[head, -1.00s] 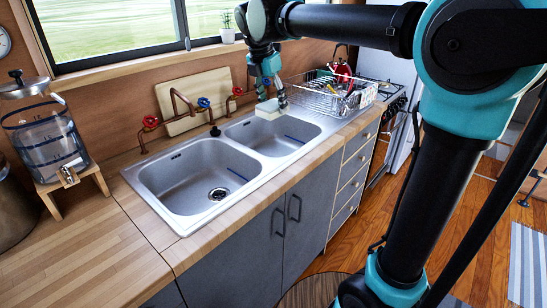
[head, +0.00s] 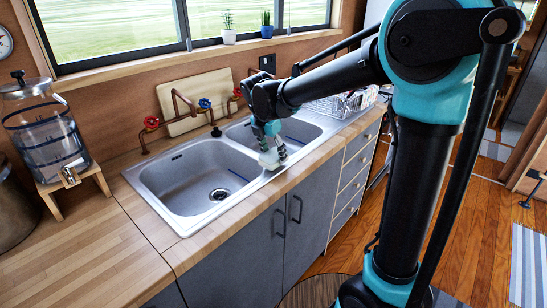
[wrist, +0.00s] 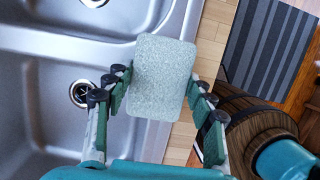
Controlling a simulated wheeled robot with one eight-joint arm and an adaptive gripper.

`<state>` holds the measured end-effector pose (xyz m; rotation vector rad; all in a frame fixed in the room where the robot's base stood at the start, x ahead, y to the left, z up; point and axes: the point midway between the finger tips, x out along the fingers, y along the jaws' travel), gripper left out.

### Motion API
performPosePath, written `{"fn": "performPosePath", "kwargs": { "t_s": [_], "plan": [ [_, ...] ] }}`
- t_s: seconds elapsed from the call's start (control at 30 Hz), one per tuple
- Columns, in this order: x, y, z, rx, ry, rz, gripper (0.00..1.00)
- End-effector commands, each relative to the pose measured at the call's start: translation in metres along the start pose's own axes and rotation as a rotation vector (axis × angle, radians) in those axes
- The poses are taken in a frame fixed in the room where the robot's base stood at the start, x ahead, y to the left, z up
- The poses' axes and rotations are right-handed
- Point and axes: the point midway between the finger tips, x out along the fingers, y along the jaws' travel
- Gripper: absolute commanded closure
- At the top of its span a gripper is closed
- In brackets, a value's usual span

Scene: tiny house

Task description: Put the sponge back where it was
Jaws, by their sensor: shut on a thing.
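The sponge (wrist: 163,77) is a pale grey-green block with rounded corners, held between the fingers of my gripper (wrist: 160,98) in the wrist view. In the head view the sponge (head: 269,161) shows small under my gripper (head: 271,150). It is over the front part of the double sink (head: 150,180), near the divider between the bowls and the front rim. I cannot tell whether it touches the sink. My gripper hides part of the right bowl.
Red- and blue-handled taps (head: 151,122) stand behind the sink, with a cutting board (head: 195,98) against the wall. A dish rack (head: 340,104) is at the right. A water dispenser (head: 45,135) stands at the left. The wooden counter (head: 85,240) at front left is clear.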

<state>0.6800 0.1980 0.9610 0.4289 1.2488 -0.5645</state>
Motion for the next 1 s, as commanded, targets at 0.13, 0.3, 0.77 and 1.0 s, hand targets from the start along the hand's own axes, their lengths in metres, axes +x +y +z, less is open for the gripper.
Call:
{"fn": "performPosePath", "kwargs": {
  "t_s": [0.13,0.3,0.77,1.0],
  "plan": [
    [0.014,0.0,-0.004,0.0,0.0,0.0,0.73],
    [0.015,0.0,-0.004,0.0,0.0,0.0,0.73],
    [0.017,0.0,-0.005,0.0,0.0,0.0,0.25],
    [0.016,0.0,-0.005,0.0,0.0,0.0,0.25]
  ]
}}
